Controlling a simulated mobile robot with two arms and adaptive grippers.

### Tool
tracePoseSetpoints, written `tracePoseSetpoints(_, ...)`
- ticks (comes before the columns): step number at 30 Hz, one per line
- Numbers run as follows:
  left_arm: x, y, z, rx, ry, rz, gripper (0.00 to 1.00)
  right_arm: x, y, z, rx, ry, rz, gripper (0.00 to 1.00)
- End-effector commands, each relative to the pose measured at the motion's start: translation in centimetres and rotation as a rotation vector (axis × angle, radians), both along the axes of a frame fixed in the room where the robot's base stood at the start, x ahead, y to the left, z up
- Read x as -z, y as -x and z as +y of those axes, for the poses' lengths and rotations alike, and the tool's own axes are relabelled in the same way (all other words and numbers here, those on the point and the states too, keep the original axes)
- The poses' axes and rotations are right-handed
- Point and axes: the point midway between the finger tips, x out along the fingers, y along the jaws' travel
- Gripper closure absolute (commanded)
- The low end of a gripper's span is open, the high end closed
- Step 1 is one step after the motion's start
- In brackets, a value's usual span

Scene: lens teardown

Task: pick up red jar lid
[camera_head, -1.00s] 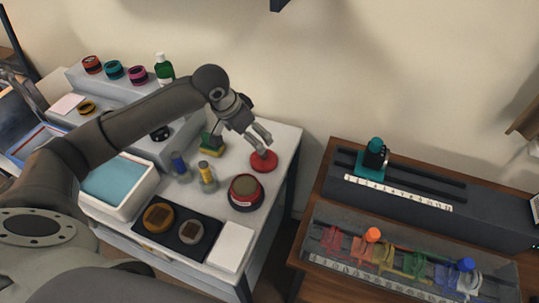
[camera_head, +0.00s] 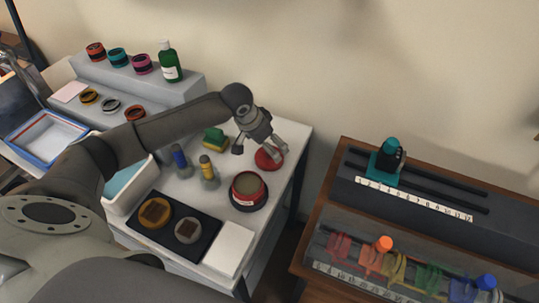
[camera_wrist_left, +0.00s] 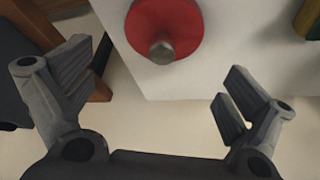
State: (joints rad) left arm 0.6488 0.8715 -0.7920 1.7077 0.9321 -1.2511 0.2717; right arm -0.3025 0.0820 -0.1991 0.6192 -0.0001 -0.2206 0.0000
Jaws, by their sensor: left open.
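The red jar lid (camera_head: 268,158) is a flat disc lying on the white table (camera_head: 293,140) near its right edge. My right gripper is not in view.
A red jar (camera_head: 248,188) stands close to the lid. Two small bottles (camera_head: 207,170) and a green and yellow sponge (camera_head: 214,138) are left of it. A black tray (camera_head: 152,229) lies in front. A wooden table (camera_head: 322,213) with a rail stands right, across a gap.

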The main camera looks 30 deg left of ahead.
Motion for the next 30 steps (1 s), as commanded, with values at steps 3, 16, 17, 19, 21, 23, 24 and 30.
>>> tracePoseSetpoints(3, 1.7, -0.4, 0.0, -0.002, -0.001, 0.004, 0.0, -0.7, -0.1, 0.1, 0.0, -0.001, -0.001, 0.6)
tracePoseSetpoints(16, 4.2, -1.2, -0.3, 0.001, -0.002, 0.001, 0.0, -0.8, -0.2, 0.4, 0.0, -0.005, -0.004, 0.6)
tracePoseSetpoints(17, 4.2, -1.2, -0.3, 0.001, -0.002, 0.001, 0.0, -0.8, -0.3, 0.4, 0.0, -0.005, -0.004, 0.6)
tracePoseSetpoints(19, 4.2, -1.2, -0.3, 0.001, -0.002, 0.001, 0.06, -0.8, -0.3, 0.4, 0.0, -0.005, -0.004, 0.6)
tracePoseSetpoints(21, 4.2, -1.2, -0.3, 0.001, -0.002, 0.001, 0.15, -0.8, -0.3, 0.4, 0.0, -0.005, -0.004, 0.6)
tracePoseSetpoints(23, 4.2, -1.2, -0.3, 0.001, -0.002, 0.001, 0.23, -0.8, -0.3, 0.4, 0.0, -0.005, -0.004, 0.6)
tracePoseSetpoints(24, 4.2, -1.2, -0.3, 0.001, -0.002, 0.001, 0.28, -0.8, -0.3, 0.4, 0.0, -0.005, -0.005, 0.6)
tracePoseSetpoints(30, 4.2, -1.2, -0.3, 0.001, -0.002, 0.001, 0.54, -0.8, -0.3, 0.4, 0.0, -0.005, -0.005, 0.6)
